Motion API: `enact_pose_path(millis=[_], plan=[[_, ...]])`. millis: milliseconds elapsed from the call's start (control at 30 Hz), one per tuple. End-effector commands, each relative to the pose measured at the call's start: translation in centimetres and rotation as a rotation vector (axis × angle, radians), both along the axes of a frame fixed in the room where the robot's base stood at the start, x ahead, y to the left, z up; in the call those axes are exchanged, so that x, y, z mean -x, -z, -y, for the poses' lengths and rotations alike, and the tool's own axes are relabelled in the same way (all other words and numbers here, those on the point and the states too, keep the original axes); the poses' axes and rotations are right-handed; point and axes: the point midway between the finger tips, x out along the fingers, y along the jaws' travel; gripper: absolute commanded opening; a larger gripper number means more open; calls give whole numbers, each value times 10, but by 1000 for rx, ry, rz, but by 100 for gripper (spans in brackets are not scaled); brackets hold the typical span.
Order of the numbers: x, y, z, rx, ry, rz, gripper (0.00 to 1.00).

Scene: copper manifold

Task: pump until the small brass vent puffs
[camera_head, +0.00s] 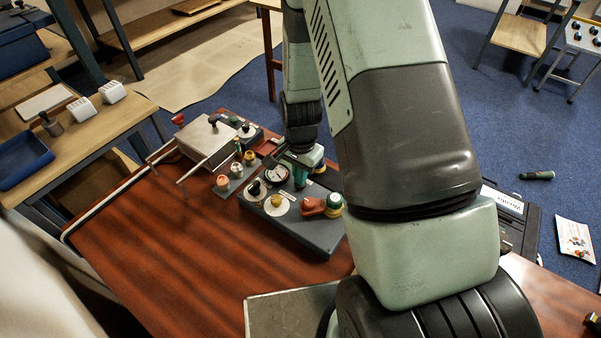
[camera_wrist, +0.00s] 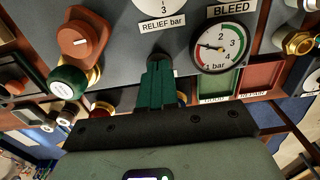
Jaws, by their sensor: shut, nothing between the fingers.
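A grey panel (camera_head: 313,236) with knobs and dials lies on the wooden table. My gripper (camera_head: 300,180) is over it; in the wrist view its green fingers (camera_wrist: 160,72) are together and empty, pointing at the panel near the "RELIEF bar" label (camera_wrist: 163,24). A white gauge (camera_wrist: 221,47) under the "BLEED" label has its dark needle pointing left. A brass fitting (camera_wrist: 299,43) is at the right edge; I cannot tell if it is the vent, and no puff shows. An orange-brown part (camera_wrist: 84,40) and a green knob (camera_wrist: 68,80) are left; I cannot tell which part is the pump.
A silver box (camera_head: 208,139) with rods and several coloured knobs stand beyond the panel. Red and green trays (camera_wrist: 262,76) lie beside the gauge. The table's left front (camera_head: 150,250) is clear. A side bench (camera_head: 85,130) holds a blue tray (camera_head: 22,160).

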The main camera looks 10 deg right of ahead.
Motion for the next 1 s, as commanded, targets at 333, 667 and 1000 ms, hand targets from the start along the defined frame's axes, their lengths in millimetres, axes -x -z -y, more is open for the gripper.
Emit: enact_pose_path(millis=[333,667,1000], plan=[[4,3,0,0,0,-10,0],[3,-7,0,1,0,-8,0],[0,-82,0,0,0,4,0]])
